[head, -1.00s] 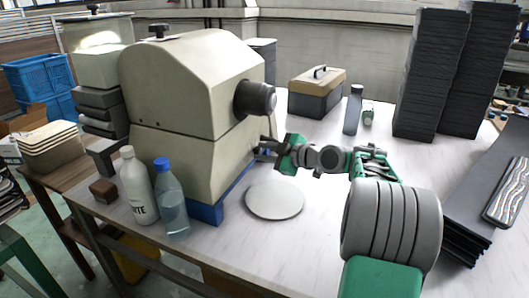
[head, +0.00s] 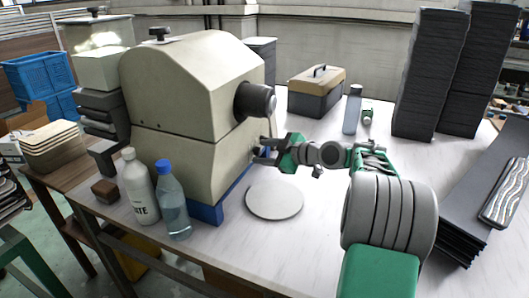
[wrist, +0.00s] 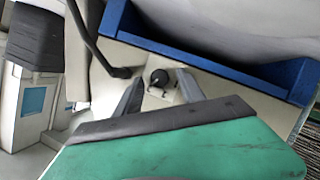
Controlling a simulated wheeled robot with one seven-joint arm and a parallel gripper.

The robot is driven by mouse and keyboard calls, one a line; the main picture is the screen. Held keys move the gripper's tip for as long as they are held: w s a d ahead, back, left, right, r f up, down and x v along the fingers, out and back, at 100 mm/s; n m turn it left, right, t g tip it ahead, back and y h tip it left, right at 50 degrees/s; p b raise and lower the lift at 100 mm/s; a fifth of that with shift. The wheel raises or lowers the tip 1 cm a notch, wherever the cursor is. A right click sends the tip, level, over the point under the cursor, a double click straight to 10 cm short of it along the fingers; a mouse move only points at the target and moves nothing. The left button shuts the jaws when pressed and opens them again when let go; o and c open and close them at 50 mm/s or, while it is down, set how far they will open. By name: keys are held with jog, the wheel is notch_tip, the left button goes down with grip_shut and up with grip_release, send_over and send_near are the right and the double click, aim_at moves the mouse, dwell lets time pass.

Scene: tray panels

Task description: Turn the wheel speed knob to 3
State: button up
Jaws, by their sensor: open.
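The wheel speed knob (wrist: 158,79) is a small dark round knob on a pale panel of the beige machine (head: 185,95). In the wrist view it sits between my two grey fingertips, with a gap on each side. My gripper (wrist: 157,86) is open and empty, pointing at the panel. In the head view my gripper (head: 262,151) is at the machine's right side, low down near the blue base. The knob is hidden in the head view. Its marks and setting are too small to read.
A black bent lever (wrist: 90,40) is left of the knob, and a blue ledge (wrist: 220,68) runs beside the panel. A round grey disc (head: 274,200) lies on the table below my gripper. Two bottles (head: 140,188) (head: 172,200) stand in front of the machine.

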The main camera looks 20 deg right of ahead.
jog(key=shift+s, duration=0.1)
jog(key=v, duration=0.7)
jog(key=shift+s+d, duration=0.2)
jog(key=shift+s, duration=0.05)
jog(key=shift+r, duration=0.15)
jog(key=s+a+r+m+g+h+p, duration=0.2)
jog(key=s+a+m+g+p, duration=0.1)
jog(key=a+p, duration=0.35)
jog(key=s+a+r+m+g+h+p, duration=0.1)
jog(key=s+a+r+m+g+p, duration=0.15)
jog(key=a+p, duration=0.4)
jog(key=s+a+m+g+h+p, duration=0.2)
jog(key=s+m, duration=0.1)
jog(key=s, duration=0.6)
jog(key=s+a+m+g+h+p, duration=0.1)
jog(key=s+a+m+p, duration=0.1)
jog(key=s, duration=0.7)
jog(key=shift+s+f+m+g+h+p, duration=0.25)
jog(key=shift+m+g+h+p, duration=0.15)
jog(key=shift+m+p, duration=0.55)
